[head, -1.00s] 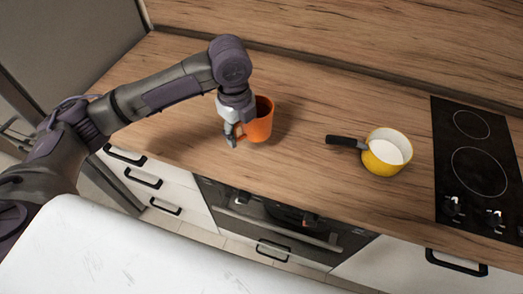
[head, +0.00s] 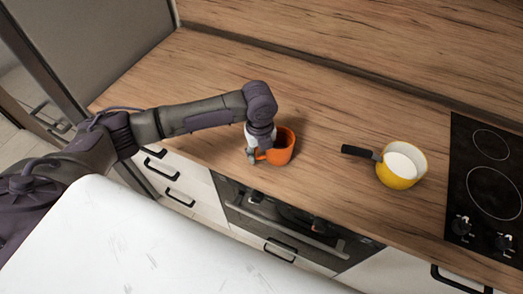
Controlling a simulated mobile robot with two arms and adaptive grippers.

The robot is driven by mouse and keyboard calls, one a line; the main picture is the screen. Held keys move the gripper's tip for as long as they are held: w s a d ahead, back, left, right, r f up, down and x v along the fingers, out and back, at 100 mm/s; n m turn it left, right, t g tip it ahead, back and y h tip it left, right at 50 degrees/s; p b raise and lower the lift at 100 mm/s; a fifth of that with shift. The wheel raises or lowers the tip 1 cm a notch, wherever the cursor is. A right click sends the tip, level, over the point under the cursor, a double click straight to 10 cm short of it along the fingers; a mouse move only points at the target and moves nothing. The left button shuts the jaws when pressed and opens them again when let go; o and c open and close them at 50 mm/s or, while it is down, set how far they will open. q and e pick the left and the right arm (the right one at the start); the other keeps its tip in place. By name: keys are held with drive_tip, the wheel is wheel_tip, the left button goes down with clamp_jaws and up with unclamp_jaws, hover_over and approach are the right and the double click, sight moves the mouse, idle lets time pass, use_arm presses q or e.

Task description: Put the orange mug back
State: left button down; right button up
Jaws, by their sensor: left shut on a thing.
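The orange mug (head: 283,147) is at the front part of the wooden counter (head: 200,95) in the head view, upright or nearly so. My left gripper (head: 254,158) is at the mug's left side, shut on it near the handle side. The gripper and wrist hide the mug's left part. I cannot tell whether the mug's base touches the counter. My right gripper is not in view.
A yellow saucepan (head: 397,181) with a dark handle stands to the right, before the black cooktop (head: 486,185). An oven and white drawers are below the counter edge. A white surface (head: 120,245) fills the lower left. The counter behind the mug is clear.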

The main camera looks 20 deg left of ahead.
use_arm(q)
drive_tip(key=shift+f, duration=0.15)
drive_tip(key=shift+f, duration=0.1)
drive_tip(key=c, duration=0.5)
unclamp_jaws()
drive_tip(key=shift+r, duration=0.25)
wheel_tip(320, 180, up, 11)
drive_tip(key=b, duration=0.3)
drive_tip(key=shift+a+f, duration=0.1)
drive_tip(key=shift+f, duration=0.1)
drive_tip(key=shift+s+r, duration=0.1)
drive_tip(key=shift+r, duration=0.5)
